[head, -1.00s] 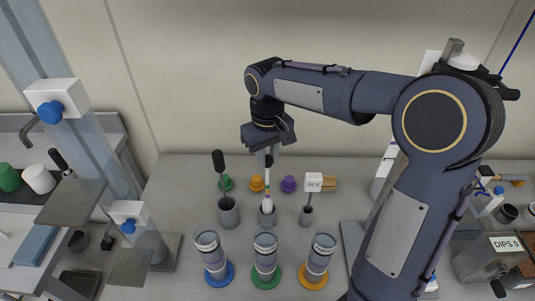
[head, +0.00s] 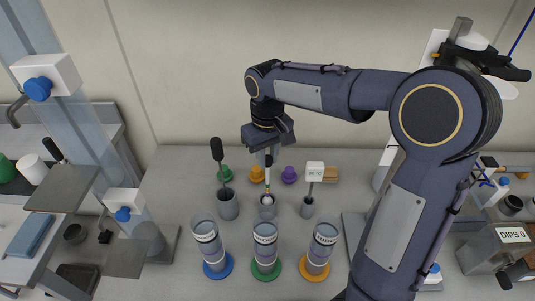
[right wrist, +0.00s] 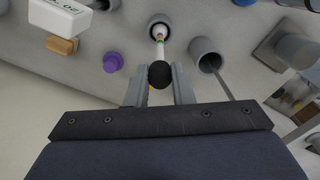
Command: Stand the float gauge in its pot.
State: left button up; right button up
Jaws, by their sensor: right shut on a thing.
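The float gauge (head: 267,183) is a thin banded stem with a dark top and a white float near its lower end. My right gripper (head: 268,155) is shut on its dark top and holds it roughly upright. In the right wrist view the black knob (right wrist: 160,74) sits between the fingers, with the stem running down to a grey pot (right wrist: 159,24). In the head view the float's lower part is inside the mouth of the middle grey pot (head: 267,212). Whether the tip touches the bottom is hidden. My left gripper is not in view.
A pot with a black brush (head: 217,150) stands left, and one with a white-tagged stick (head: 315,168) right. Three cylinders on blue (head: 217,271), green (head: 266,271) and orange (head: 314,272) bases stand in front. Small coloured pieces, including a purple one (head: 289,175), lie behind.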

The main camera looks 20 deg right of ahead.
jog(key=o, duration=0.8)
jog(key=shift+r, duration=0.1)
jog(key=shift+r, duration=0.1)
notch_tip(320, 180, up, 8)
jog(key=shift+f, duration=0.2)
jog(key=shift+s, duration=0.1)
